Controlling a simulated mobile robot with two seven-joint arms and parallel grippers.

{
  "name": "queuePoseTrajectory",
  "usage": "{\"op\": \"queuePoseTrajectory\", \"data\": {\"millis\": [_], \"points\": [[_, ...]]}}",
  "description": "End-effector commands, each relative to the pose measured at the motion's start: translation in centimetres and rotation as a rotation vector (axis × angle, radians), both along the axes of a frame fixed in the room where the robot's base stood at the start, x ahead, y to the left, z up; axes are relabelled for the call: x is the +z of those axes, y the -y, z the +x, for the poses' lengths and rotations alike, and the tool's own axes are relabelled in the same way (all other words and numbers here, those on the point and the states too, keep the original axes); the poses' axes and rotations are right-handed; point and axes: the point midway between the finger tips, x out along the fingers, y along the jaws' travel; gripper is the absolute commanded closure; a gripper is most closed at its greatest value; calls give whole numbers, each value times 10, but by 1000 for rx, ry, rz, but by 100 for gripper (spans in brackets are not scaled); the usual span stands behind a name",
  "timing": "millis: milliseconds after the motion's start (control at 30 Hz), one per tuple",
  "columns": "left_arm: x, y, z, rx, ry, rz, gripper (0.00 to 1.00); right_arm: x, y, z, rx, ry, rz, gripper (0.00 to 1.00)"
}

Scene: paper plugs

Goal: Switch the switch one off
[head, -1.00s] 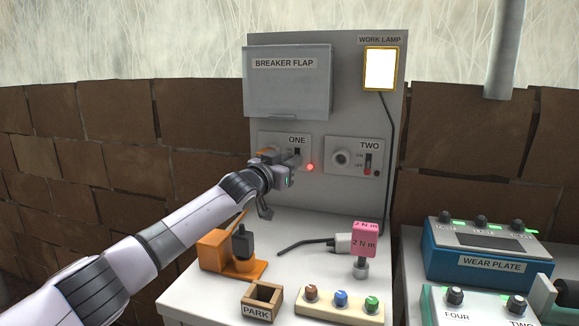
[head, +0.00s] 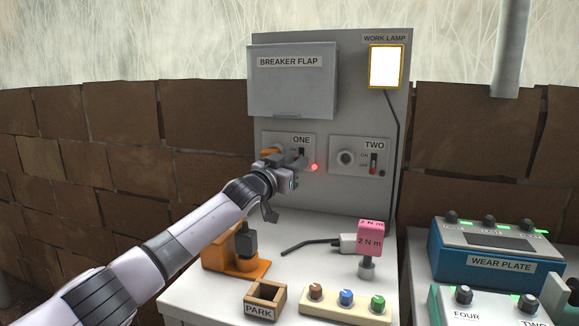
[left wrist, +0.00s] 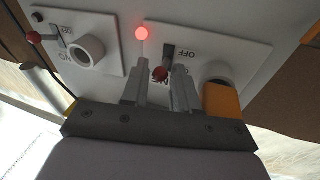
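The switch one panel (head: 310,145) is on the upright grey board, with a red lamp (head: 314,167) glowing beside it. My left gripper (head: 300,163) is in front of this panel and hides part of it. In the left wrist view, where the panels appear upside down, the red-tipped lever of switch one (left wrist: 160,74) lies between the two spread fingers (left wrist: 160,85). Small gaps show on both sides of its tip. The black slot (left wrist: 168,52) runs from the tip toward the OFF mark. My right gripper is out of view.
An orange plug (left wrist: 222,101) sits at the socket beside the finger. Panel two (head: 352,152) is to the right, and the breaker flap (head: 290,80) is above. An orange stand (head: 232,262), a PARK box (head: 265,300) and a pink tool (head: 370,236) occupy the bench below.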

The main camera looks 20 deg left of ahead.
Motion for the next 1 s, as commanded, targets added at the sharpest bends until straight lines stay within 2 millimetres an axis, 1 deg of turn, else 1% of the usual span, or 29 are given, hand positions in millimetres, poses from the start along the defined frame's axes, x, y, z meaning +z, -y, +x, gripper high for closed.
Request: {"op": "queuePoseTrajectory", "data": {"millis": [267,700,833,1000], "points": [[-4,-4,-15,-1,0,-1,71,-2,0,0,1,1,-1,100],[-8,-15,-55,0,0,0,71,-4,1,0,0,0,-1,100],[-8,-17,-63,1,0,0,71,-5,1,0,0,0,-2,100],[-9,-18,-67,1,0,1,71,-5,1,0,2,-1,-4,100]]}}
